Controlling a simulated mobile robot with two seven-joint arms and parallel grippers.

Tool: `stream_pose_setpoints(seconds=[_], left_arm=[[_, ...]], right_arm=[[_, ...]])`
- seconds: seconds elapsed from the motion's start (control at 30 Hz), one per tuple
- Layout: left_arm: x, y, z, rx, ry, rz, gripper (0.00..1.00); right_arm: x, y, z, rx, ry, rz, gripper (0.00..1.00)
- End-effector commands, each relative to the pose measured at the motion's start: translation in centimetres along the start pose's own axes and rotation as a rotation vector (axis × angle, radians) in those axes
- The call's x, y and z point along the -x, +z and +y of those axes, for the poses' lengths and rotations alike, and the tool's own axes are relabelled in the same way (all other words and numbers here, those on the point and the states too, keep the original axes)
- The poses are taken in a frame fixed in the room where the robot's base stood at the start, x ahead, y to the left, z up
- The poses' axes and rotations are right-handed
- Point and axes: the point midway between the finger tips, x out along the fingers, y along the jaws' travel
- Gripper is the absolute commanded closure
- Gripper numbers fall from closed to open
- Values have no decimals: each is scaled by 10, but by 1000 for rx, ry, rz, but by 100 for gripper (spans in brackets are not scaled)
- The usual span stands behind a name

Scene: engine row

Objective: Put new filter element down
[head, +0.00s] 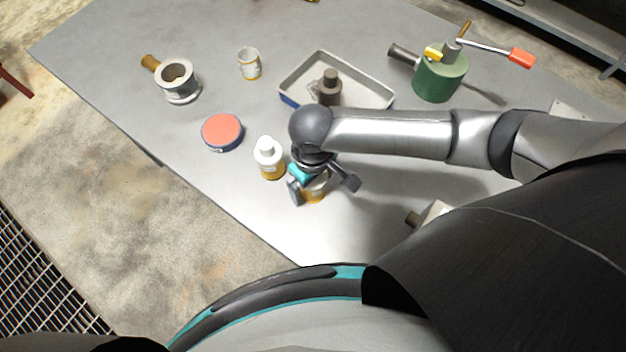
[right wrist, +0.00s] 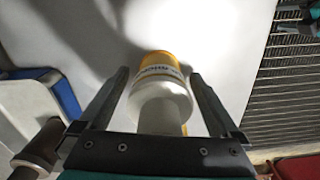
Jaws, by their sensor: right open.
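My right gripper (head: 324,187) is over the near edge of the table, pointing down, its fingers spread. In the right wrist view my right gripper (right wrist: 160,73) has one finger on each side of a white-and-yellow round item (right wrist: 165,100), with gaps showing on both sides. This item (head: 315,193) shows partly below the gripper in the head view and seems to stand upright on the table. I cannot tell for sure that it is the new filter element. My left gripper is out of view.
A white-and-yellow bottle (head: 268,160) stands just left of the gripper. Beyond are a red-topped round tin (head: 222,132), a small can (head: 249,65), a metal housing (head: 178,82), a tray (head: 374,97) holding a dark cylinder (head: 330,85), and a green lever device (head: 440,78).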

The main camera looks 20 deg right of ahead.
Motion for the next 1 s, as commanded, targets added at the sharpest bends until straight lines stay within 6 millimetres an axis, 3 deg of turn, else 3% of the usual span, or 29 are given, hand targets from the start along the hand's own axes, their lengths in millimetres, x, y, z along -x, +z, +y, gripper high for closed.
stream_pose_setpoints(seconds=[0.23, 0.7, 1.0], left_arm=[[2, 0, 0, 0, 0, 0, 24], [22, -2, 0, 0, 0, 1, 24], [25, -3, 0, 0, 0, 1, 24]], right_arm=[[10, -1, 0, 1, 0, 3, 2], [104, -1, 0, 0, -1, 3, 2], [123, 0, 0, -1, 0, 0, 2]])
